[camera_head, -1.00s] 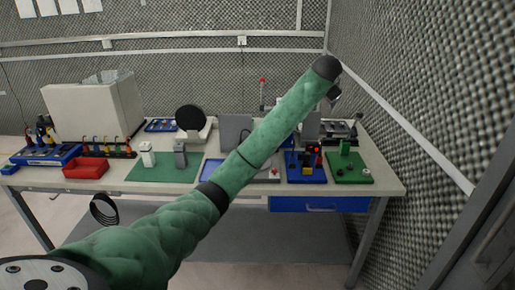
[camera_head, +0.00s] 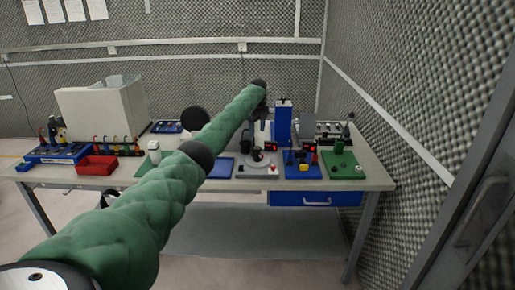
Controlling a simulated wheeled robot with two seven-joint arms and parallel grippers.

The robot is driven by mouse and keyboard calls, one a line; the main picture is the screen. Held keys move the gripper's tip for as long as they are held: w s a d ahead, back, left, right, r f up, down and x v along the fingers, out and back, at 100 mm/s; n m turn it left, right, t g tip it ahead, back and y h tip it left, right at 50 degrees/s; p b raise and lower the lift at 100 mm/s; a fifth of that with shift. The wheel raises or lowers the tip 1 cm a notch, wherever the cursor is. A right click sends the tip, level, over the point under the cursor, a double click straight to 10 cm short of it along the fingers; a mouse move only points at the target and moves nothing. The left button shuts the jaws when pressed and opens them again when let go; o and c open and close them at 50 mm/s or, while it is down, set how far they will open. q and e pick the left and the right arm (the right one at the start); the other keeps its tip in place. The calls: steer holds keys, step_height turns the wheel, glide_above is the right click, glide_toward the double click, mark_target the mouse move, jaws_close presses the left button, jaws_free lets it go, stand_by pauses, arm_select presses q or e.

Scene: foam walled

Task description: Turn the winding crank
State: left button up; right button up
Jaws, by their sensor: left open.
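My left arm comes in from the lower left. Its green sleeve ends above the back middle of the workbench, where my left gripper (camera_head: 261,124) hangs dark and small, open and empty. Below it is a grey-based device (camera_head: 249,171) with a dark round part and a red display. I cannot make out for sure which part is the winding crank. The gripper looks near this device, but I cannot tell the gap or any contact. My right gripper is not in view.
Right of the device stand a blue column (camera_head: 283,122), a blue-based fixture (camera_head: 303,171) and a green plate (camera_head: 342,166) with parts.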

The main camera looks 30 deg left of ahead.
mark_target(258, 147)
arm_select(q)
steer(key=shift+s+f+m, duration=0.2)
steer(key=shift+f+m, duration=0.1)
steer(key=shift+m, duration=0.7)
steer(key=m, duration=0.3)
steer(key=shift+d+f+h, duration=0.1)
steer(key=shift+d+h, duration=0.15)
steer(key=shift+h, duration=0.05)
steer(key=shift+m, duration=1.8)
steer(key=shift+f+p, duration=1.4)
steer(key=shift+f, duration=2.45)
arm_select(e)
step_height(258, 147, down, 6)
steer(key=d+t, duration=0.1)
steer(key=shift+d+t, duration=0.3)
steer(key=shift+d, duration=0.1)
arm_select(q)
steer(key=c, duration=1)
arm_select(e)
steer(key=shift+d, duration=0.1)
arm_select(q)
steer(key=shift+n, duration=0.5)
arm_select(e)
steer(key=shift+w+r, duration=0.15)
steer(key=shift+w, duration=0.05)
